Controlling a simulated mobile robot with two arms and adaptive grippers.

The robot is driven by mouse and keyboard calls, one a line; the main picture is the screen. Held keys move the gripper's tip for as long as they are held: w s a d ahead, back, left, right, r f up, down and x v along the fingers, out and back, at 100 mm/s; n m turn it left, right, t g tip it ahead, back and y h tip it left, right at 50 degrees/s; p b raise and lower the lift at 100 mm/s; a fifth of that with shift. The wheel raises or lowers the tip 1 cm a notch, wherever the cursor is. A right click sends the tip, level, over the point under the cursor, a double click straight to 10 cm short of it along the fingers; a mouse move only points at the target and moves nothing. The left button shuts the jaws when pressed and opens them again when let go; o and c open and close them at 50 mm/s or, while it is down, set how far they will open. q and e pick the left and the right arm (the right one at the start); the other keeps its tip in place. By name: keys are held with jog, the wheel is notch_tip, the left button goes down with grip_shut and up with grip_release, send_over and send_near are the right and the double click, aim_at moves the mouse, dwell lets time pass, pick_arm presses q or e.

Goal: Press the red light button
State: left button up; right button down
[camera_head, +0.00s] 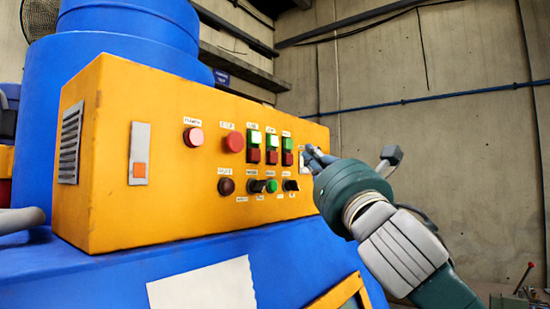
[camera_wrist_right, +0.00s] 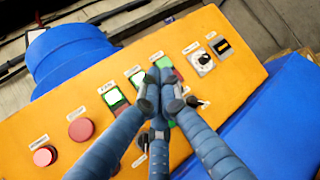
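The orange control panel (camera_head: 150,205) carries several buttons. A pinkish-red round button (camera_head: 193,136) is at its left, with a larger red round button (camera_head: 234,142) beside it. Both also show at the lower left in the right wrist view, the smaller one (camera_wrist_right: 44,156) and the larger one (camera_wrist_right: 81,129). A dark red round button (camera_head: 226,186) is below them. I cannot tell which one is the red light. My right gripper (camera_head: 313,157) is at the panel's right end, right of these buttons. Its fingers (camera_wrist_right: 163,98) are drawn together and look empty. My left gripper is out of view.
Paired green and red switches (camera_head: 272,148) stand in a row between the round buttons and my right gripper. Dark knobs (camera_head: 291,185) sit below. A grey plate with an orange switch (camera_head: 140,169) is at the left. The blue machine (camera_head: 110,275) lies below and behind.

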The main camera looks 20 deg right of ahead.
aim_at(273, 157)
jog(key=shift+w+a+p, duration=0.2)
jog(key=shift+w+a, duration=0.25)
jog(key=shift+w, duration=0.35)
jog(key=shift+w+a+p, duration=0.2)
jog(key=shift+w+a, duration=0.3)
jog(key=shift+w, duration=0.25)
jog(key=shift+w+a+p, duration=0.2)
jog(key=shift+w+a, duration=0.25)
jog(key=shift+w, duration=0.35)
jog(key=shift+w+a+p, duration=0.25)
jog(key=shift+w+p, duration=0.05)
jog(key=shift+w, duration=0.1)
